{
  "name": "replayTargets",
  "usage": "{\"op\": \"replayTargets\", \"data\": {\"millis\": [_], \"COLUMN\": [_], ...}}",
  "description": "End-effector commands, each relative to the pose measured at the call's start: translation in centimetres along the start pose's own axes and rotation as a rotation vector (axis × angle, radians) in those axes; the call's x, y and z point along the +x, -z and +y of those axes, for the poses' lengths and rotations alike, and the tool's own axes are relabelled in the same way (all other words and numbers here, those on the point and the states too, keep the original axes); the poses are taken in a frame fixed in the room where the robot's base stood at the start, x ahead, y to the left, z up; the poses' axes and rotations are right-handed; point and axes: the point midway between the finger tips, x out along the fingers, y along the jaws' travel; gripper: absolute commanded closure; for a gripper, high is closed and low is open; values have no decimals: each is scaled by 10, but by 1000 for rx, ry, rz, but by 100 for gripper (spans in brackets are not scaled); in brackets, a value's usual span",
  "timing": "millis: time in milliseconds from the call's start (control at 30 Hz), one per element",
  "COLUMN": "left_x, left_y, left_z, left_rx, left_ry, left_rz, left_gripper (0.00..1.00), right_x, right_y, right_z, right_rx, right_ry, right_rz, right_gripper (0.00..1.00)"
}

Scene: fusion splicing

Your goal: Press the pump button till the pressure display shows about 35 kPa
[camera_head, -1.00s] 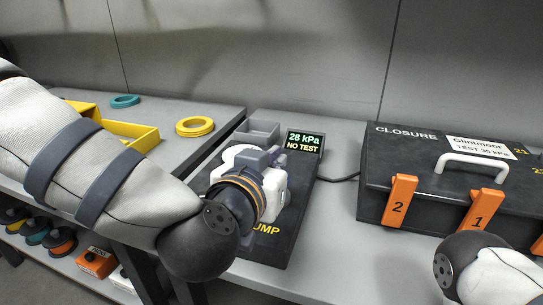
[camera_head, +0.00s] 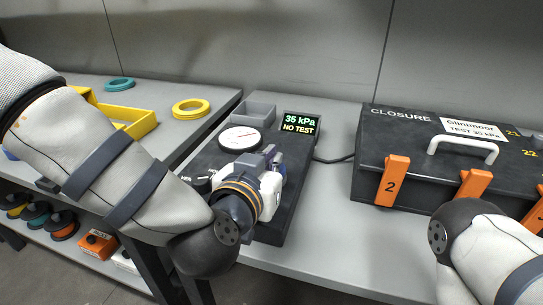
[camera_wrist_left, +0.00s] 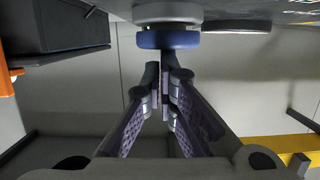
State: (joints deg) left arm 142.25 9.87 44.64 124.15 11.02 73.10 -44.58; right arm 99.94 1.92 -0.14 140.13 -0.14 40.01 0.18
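The black pump unit (camera_head: 296,177) stands on the bench, with a round white pressure dial (camera_head: 240,138) on top. Its display (camera_head: 300,123) reads 35 kPa and NO TEST. My left gripper (camera_head: 270,157) is over the pump and hides part of its top. In the left wrist view, its fingers (camera_wrist_left: 165,76) come together with nothing held. A blue round button (camera_wrist_left: 168,39) with a pale collar is right at the fingertips; I cannot tell if they touch. In the head view I cannot make out the button behind the gripper. My right gripper is out of frame.
A black closure case (camera_head: 432,160) with orange numbered latches stands right of the pump, near my right arm. A grey tray (camera_head: 259,113) sits behind the dial. A yellow tray (camera_head: 136,124), yellow ring (camera_head: 191,109) and teal ring (camera_head: 120,84) lie on the left bench.

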Motion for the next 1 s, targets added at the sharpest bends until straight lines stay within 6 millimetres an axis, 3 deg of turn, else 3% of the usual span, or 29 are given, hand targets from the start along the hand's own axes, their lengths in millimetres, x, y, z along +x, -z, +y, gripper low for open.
{"op": "replayTargets", "data": {"millis": [100,267,500,700,1000], "left_x": [-4,-16,-69,-101,-110], "left_y": [9,55,42,41,39], "left_z": [-1,-7,-6,-6,-7], "left_rx": [3,10,4,1,0], "left_ry": [0,4,0,1,1], "left_rz": [-4,22,1,2,0], "left_gripper": [100,100,100,100,100], "right_x": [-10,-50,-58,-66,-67], "right_y": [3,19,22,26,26], "right_z": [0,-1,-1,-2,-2], "right_rx": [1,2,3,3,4], "right_ry": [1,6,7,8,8], "right_rz": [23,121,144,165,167], "right_gripper": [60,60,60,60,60]}}
